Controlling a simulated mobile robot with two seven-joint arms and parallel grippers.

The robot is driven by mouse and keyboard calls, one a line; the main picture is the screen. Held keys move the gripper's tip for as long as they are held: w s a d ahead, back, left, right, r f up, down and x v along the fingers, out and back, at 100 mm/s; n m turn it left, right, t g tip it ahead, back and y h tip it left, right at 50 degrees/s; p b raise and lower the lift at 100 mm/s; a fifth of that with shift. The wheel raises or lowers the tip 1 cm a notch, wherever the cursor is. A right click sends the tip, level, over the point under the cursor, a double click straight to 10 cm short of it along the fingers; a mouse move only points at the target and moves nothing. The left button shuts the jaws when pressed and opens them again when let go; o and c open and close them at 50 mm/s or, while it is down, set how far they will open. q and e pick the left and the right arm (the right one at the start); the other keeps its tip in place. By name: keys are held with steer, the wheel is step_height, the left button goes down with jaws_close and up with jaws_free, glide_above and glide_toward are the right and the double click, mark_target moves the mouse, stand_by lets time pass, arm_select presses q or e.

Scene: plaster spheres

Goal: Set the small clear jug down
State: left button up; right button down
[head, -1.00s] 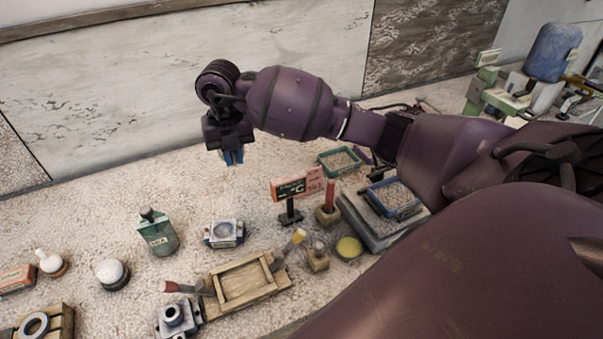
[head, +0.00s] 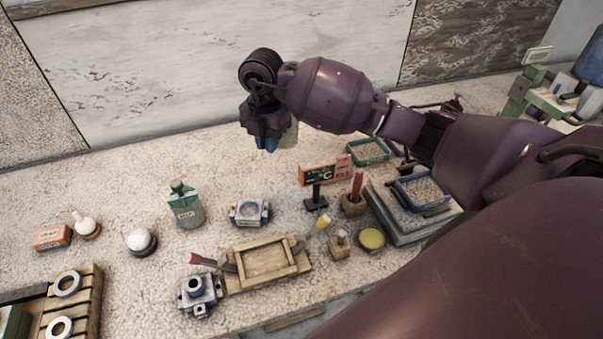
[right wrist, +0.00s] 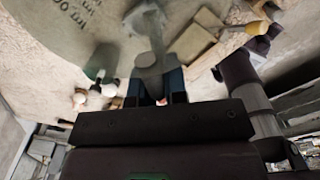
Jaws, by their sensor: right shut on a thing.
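My right gripper (head: 266,143) hangs above the back of the table, near the pale wall panel, with its blue fingertips downward. Behind and to the right of it a pale, see-through piece of the small clear jug (head: 289,134) shows; the rest is hidden by the gripper. In the right wrist view my right gripper (right wrist: 155,88) is shut on a greyish upright part of the jug (right wrist: 150,45), seemingly its handle. Printed volume marks show upside down at upper left there. I cannot tell how high the jug is above the table. My left gripper is in neither view.
A wooden frame (head: 265,264) is nearer. A green tray (head: 369,152) lies to the right. The table left of the gripper is mostly clear.

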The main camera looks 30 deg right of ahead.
step_height(320, 180, down, 18)
steer(key=shift+f+p, duration=0.25)
steer(key=shift+p, duration=0.65)
steer(key=shift+f, duration=0.15)
steer(key=c, duration=1.1)
jaws_free()
steer(key=shift+c, duration=0.2)
